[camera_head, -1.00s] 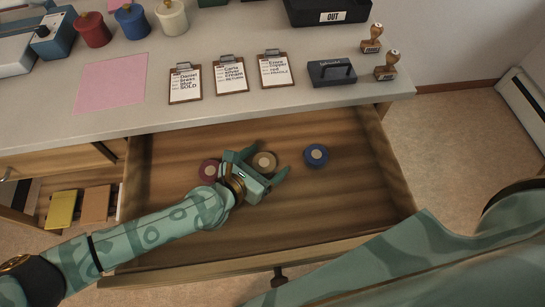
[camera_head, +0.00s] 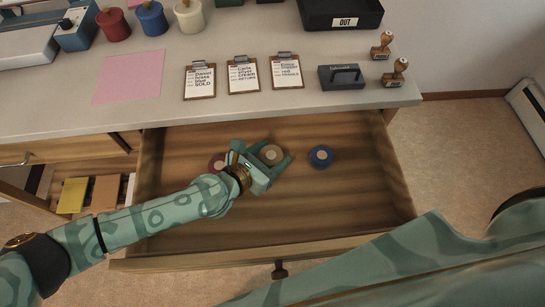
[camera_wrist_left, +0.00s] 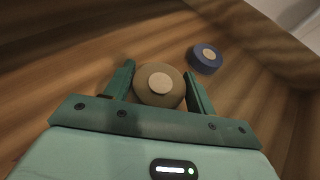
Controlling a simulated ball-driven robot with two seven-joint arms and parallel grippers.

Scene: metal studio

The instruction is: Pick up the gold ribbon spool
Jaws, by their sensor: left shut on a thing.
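The gold ribbon spool (camera_head: 270,154) lies in the open wooden drawer, between a red spool and a blue spool. It also shows in the left wrist view (camera_wrist_left: 160,86), with a pale round centre facing up. My left gripper (camera_head: 272,158) is shut on the gold spool, with one finger on each side of it. The fingers show in the left wrist view (camera_wrist_left: 159,88) against its sides. The spool seems to be at the drawer floor; I cannot tell if it is lifted. My right gripper is not in view.
A blue spool (camera_head: 320,156) lies to the right in the drawer (camera_head: 340,205). A dark red spool (camera_head: 217,163) is close to the left of my gripper, partly hidden. The desk edge (camera_head: 230,119) runs behind the drawer, with clipboards and stamps on top.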

